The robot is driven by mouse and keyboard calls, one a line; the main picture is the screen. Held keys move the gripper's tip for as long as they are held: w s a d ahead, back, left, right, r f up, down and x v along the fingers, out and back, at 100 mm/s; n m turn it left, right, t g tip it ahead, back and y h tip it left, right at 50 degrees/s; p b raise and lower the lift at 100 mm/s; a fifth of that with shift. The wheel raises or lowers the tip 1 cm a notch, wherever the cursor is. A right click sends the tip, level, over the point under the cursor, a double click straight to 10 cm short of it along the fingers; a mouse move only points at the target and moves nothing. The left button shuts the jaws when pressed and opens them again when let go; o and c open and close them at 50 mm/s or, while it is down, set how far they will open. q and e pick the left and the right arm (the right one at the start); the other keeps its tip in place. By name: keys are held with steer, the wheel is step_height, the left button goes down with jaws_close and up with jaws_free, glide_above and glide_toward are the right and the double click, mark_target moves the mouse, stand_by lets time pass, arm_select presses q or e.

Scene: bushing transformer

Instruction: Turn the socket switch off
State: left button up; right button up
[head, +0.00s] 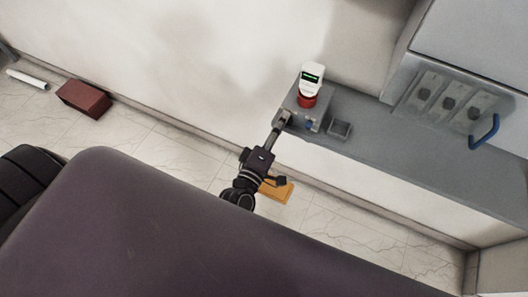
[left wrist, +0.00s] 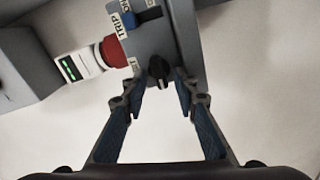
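The socket box (head: 305,112) is a grey box at the left end of the grey counter. In the left wrist view, a black rotary switch (left wrist: 158,67) with a pale pointer mark is on its face. A blue part (left wrist: 148,15) and a "TRIP" label (left wrist: 122,21) show higher on the box. A red plug collar (left wrist: 112,52) with a white body and green display (left wrist: 68,69) joins its side. My left gripper (left wrist: 159,80) is open, its fingers on either side of the rotary switch; contact cannot be told. In the head view my left gripper (head: 283,119) reaches the box's front. My right gripper is not in view.
A brown block (head: 83,98) and an orange piece (head: 276,191) lie on the floor.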

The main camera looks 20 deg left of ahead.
arm_select(q)
steer(key=s+m, duration=0.8)
steer(key=m, duration=0.7)
steer(key=s+d+f+m+g, duration=0.1)
steer(key=s+f+g, duration=0.3)
steer(key=f, duration=1)
steer(key=s+d+f+m+g+h, duration=0.1)
steer(key=s+f+g, duration=0.3)
steer(key=f, duration=1)
steer(key=shift+s+f+h+b, duration=0.3)
steer(key=shift+s+f, duration=0.05)
steer(key=shift+s, duration=0.75)
